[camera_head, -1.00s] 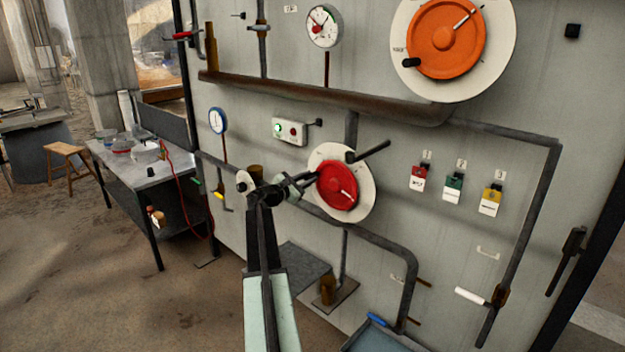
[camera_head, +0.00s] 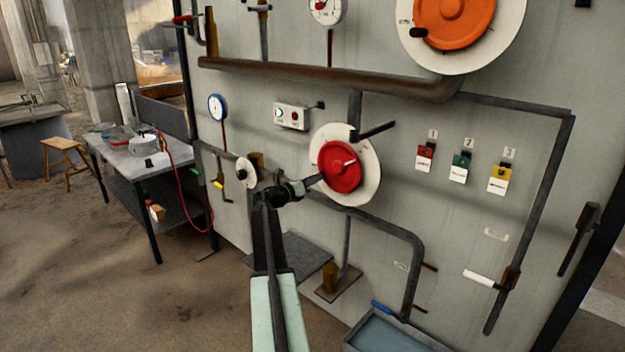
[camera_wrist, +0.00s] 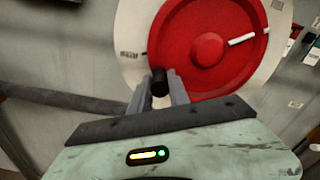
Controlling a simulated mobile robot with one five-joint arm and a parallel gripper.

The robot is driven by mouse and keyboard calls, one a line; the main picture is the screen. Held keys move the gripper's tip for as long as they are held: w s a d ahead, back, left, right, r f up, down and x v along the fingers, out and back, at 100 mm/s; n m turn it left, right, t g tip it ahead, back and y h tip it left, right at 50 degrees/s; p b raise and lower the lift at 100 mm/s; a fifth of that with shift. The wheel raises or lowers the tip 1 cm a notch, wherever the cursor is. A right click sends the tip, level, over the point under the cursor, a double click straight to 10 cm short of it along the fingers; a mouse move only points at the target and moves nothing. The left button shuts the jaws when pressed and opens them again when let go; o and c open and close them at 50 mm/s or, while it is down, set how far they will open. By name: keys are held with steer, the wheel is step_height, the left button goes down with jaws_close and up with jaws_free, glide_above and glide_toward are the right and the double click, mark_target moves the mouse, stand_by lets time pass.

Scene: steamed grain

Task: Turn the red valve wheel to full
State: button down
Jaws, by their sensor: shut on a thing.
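The red valve wheel (camera_head: 338,168) sits on a round white dial plate (camera_head: 369,178) on the grey panel. A white pointer mark on the wheel points to the upper right; it also shows on the wheel in the wrist view (camera_wrist: 207,50). My gripper (camera_head: 312,181) is at the wheel's lower left edge. In the wrist view its two fingers (camera_wrist: 160,90) are shut around the black knob (camera_wrist: 160,80) of the wheel. The dial lettering is too small to read.
A dark lever (camera_head: 377,130) sticks out just above the wheel. A dark pipe (camera_head: 385,228) runs below it. A larger orange wheel (camera_head: 455,20) is at the upper right. A small control box (camera_head: 291,116) is at the upper left.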

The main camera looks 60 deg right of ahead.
steer(key=shift+s+f, duration=0.25)
steer(key=shift+s, duration=0.2)
steer(key=shift+s+f+b, duration=0.2)
steer(key=shift+f+b, duration=0.05)
steer(key=shift+b, duration=0.15)
steer(key=c, duration=1.3)
jaws_free()
steer(key=shift+s, duration=0.15)
steer(key=shift+o, duration=0.2)
steer(key=shift+w, duration=0.2)
